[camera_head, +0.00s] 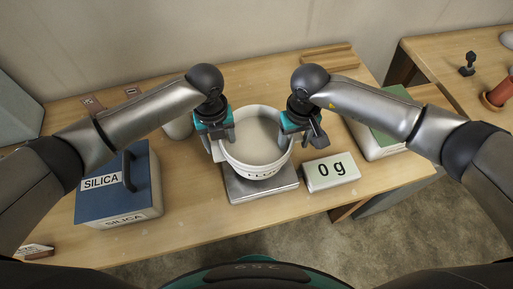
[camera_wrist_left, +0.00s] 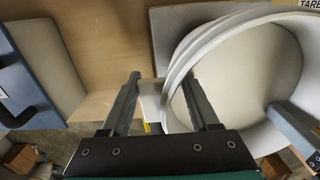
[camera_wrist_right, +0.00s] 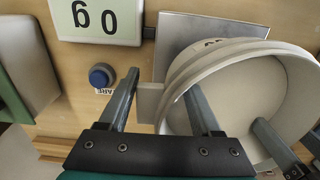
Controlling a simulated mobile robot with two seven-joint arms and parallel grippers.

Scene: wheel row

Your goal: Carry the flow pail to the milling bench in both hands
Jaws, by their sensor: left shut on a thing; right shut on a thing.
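The white flow pail (camera_head: 255,155) is upright over the grey scale plate (camera_head: 262,188); I cannot tell whether it touches the plate. It has a tab on each side. My left gripper (camera_head: 222,137) is shut on its left tab, which shows between the fingers in the left wrist view (camera_wrist_left: 151,98). My right gripper (camera_head: 296,130) is shut on its right tab, seen between the fingers in the right wrist view (camera_wrist_right: 149,101). The pail's inside looks pale; its contents are unclear. A second wooden bench (camera_head: 440,50) at the right may be the milling bench.
The scale display (camera_head: 331,171) reads 0 g, with a blue button (camera_wrist_right: 101,76) beside it. A blue SILICA box (camera_head: 118,185) stands left of the pail. A green-topped box (camera_head: 375,135) stands right. A gap separates the benches. The right bench holds a reddish cylinder (camera_head: 500,91) and a dark knobbed object (camera_head: 468,64).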

